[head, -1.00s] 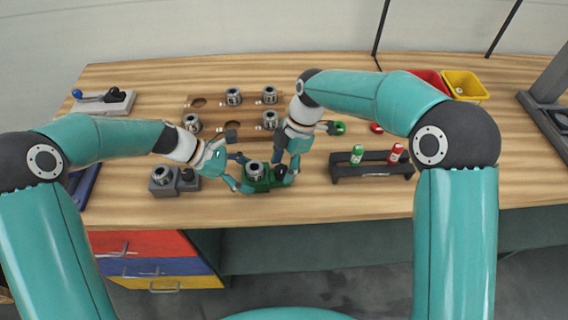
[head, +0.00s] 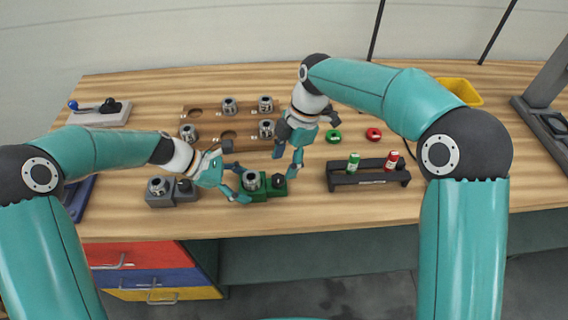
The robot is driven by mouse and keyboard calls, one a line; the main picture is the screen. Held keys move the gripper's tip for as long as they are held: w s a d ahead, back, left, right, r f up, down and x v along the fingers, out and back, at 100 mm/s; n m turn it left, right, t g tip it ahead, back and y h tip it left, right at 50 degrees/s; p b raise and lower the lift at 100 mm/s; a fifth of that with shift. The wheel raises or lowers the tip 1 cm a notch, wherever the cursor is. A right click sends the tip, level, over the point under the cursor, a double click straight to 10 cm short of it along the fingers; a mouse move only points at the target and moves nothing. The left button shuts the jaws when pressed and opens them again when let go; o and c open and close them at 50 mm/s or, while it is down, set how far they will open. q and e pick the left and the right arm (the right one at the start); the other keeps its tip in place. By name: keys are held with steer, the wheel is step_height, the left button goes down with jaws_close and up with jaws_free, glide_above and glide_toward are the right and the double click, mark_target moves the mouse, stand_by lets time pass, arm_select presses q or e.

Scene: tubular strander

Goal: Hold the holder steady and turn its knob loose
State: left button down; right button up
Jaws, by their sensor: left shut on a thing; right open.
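The green holder (head: 263,194) stands near the front edge of the bench, with a silver collet-like part (head: 251,180) on its left and a black knob (head: 278,181) on its right. My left gripper (head: 243,190) is shut on the left side of the green holder. My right gripper (head: 286,164) is open and empty, just above and behind the knob, apart from it as far as I can tell. A similar grey holder (head: 172,192) stands to the left, with its own silver part and dark knob.
A wooden tray (head: 205,131) with several silver parts lies behind. A dark rack (head: 368,178) holds a green and a red bottle. A green ring (head: 333,136) and a red ring (head: 374,134) lie behind the rack. A yellow bin (head: 461,91) is at back right.

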arm_select(q)
steer(key=shift+c, duration=0.2)
jaws_free()
